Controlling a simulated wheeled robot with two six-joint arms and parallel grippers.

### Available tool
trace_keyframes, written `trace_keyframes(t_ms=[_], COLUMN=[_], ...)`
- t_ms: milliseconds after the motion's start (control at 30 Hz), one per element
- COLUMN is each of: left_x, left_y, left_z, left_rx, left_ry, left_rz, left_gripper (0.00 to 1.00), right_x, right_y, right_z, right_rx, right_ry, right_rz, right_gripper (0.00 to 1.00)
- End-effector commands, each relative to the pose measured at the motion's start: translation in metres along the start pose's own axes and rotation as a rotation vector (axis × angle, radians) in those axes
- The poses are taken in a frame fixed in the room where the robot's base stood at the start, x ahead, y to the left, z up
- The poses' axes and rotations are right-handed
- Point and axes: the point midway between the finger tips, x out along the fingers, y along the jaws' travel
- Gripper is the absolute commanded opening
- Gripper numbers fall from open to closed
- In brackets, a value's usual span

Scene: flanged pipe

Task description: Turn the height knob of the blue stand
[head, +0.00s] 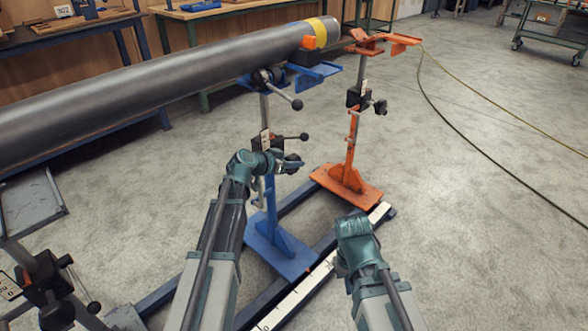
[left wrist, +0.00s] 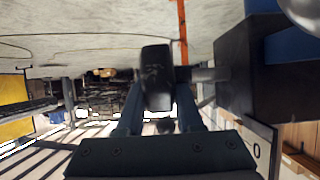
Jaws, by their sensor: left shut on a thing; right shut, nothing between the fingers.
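The blue stand (head: 283,255) stands on the floor rails and its top is under the pipe's flanged end. Its black height knob (head: 293,158) sits on the side of the post, and it also shows in the left wrist view (left wrist: 157,75). My left gripper (head: 284,165) is at the knob, and its two fingers are shut on it in the left wrist view (left wrist: 158,100). The fingertips are partly hidden by the knob. My right gripper (head: 354,232) is shut and empty, low in front of the stands and apart from them.
A long grey pipe (head: 160,84) with a yellow band crosses above. Two black-ended levers stick out of the blue stand above the knob. An orange stand (head: 349,172) is just behind at right. The floor at right is open, with cables (head: 450,100).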

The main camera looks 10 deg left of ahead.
Motion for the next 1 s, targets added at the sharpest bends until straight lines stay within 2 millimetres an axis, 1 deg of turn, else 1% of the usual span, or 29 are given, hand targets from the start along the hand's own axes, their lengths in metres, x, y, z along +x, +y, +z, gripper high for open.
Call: trace_keyframes(t_ms=[33, 200, 700, 733, 800, 900, 1000], left_x=[0.0004, -0.0007, -0.0015, -0.0015, -0.0014, -0.0014, -0.0012], left_y=[0.001, 0.0006, 0.0006, 0.0006, 0.0005, 0.0004, 0.0003], left_z=[0.0049, 0.0025, 0.0001, 0.0001, 0.0001, -0.0001, -0.0003], left_rx=[0.001, 0.002, 0.002, 0.002, 0.002, 0.001, 0.001], left_ry=[0.014, 0.055, 0.072, 0.072, 0.072, 0.073, 0.073], left_rz=[0.001, 0.0, 0.001, 0.001, 0.001, 0.001, 0.001], left_gripper=[0.0, 0.0, 0.0, 0.37, 0.49, 0.65, 0.65], right_x=[0.0072, 0.0128, 0.0138, 0.0137, 0.0137, 0.0137, 0.0136], right_y=[-0.0009, -0.0016, -0.0018, -0.0018, -0.0018, -0.0018, -0.0018], right_z=[-0.0005, -0.0009, -0.001, -0.001, -0.001, -0.001, -0.001], right_rx=[-0.001, -0.002, -0.003, -0.003, -0.003, -0.003, -0.003], right_ry=[0.0, 0.001, 0.001, 0.001, 0.001, 0.001, 0.001], right_rz=[-0.001, -0.002, -0.002, -0.002, -0.002, -0.002, -0.002], right_gripper=[0.0, 0.0, 0.0, 0.0, 0.0, 0.0, 0.0])
